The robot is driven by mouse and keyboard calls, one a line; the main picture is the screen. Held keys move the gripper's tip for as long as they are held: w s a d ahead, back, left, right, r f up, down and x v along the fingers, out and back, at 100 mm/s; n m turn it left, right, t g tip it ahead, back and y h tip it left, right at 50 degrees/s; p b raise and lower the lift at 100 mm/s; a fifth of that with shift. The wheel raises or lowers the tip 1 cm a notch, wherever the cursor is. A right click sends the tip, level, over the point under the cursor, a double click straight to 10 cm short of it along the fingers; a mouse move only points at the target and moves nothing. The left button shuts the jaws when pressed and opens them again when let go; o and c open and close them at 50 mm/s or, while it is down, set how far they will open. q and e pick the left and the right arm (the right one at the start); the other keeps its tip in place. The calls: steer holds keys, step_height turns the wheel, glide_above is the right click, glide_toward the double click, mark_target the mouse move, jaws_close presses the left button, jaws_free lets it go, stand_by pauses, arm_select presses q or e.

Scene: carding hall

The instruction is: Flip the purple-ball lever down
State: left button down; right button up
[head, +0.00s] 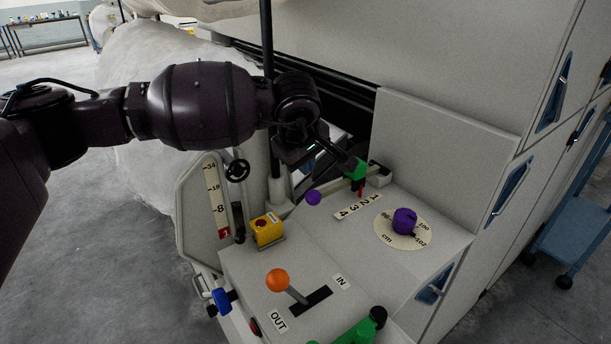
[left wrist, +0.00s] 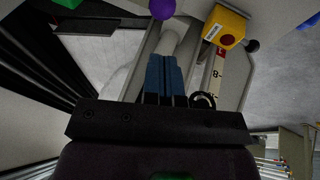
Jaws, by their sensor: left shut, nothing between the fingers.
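The purple ball (head: 313,197) of the lever shows at the back left of the machine's panel, just below my left gripper. Its stem is hard to make out. The ball also shows at the top edge of the left wrist view (left wrist: 162,9), ahead of the fingertips and apart from them. My left gripper (head: 318,165) is shut and empty, above the panel's back edge. Its blue fingers (left wrist: 165,75) lie together in the left wrist view. My right gripper is not in view.
A purple dial knob (head: 404,221) sits at right on a round scale. An orange-ball lever (head: 277,281) stands in an IN/OUT slot. A yellow button box (head: 267,230) stands left of the purple ball. A green block (head: 355,170) with a red pointer is close right of my gripper.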

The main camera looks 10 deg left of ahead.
arm_select(q)
steer(key=v, duration=0.6)
steer(key=shift+p, duration=0.3)
steer(key=shift+a, duration=0.1)
steer(key=shift+s, duration=0.1)
